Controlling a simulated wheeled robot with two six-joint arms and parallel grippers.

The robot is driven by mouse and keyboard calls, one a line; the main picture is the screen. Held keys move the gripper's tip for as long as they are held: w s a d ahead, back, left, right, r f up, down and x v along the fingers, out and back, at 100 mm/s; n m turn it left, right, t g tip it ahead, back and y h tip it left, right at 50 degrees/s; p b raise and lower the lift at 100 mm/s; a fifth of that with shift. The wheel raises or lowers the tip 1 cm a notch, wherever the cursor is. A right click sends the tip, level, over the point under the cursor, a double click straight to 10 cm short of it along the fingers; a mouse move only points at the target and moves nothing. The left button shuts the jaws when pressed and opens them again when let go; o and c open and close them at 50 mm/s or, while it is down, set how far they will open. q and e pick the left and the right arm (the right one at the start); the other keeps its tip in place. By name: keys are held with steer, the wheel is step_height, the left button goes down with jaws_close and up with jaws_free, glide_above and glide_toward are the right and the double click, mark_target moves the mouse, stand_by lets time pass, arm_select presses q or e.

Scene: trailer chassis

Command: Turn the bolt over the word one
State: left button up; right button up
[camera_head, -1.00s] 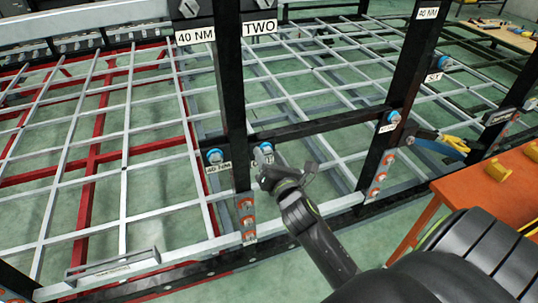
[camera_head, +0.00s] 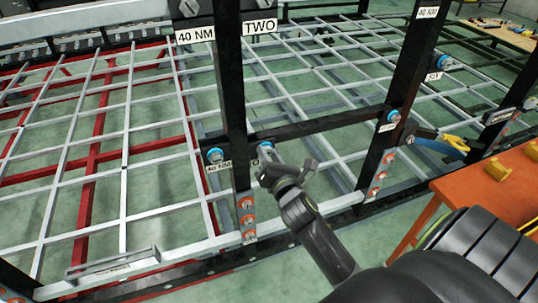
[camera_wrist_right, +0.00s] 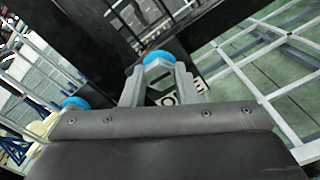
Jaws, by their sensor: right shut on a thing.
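The bolt (camera_head: 265,147) has a blue collar and sits on the black crossbar just right of the left black post. It also shows in the right wrist view (camera_wrist_right: 158,60), between my fingertips. My right gripper (camera_head: 272,163) reaches it from below right and is shut on it. A white label (camera_wrist_right: 187,92) lies behind the fingers with an O and an E readable; its middle is hidden. My left gripper is not in view.
Another blue-collared bolt (camera_head: 215,155) sits left of the post above a 40 NM label. A TWO sign (camera_head: 260,28) is higher up. A second black post (camera_head: 400,90) with more bolts stands right. An orange table (camera_head: 495,195) is at the right.

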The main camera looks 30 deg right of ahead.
steer(key=n+b, duration=0.2)
steer(key=n, duration=0.6)
steer(key=n+b, duration=0.3)
steer(key=n, duration=0.5)
steer(key=n+b, duration=0.2)
steer(key=n, duration=0.6)
steer(key=shift+f+n, duration=0.3)
steer(key=shift+f, duration=0.05)
stand_by(1.9)
steer(key=shift+b, duration=0.3)
stand_by(0.3)
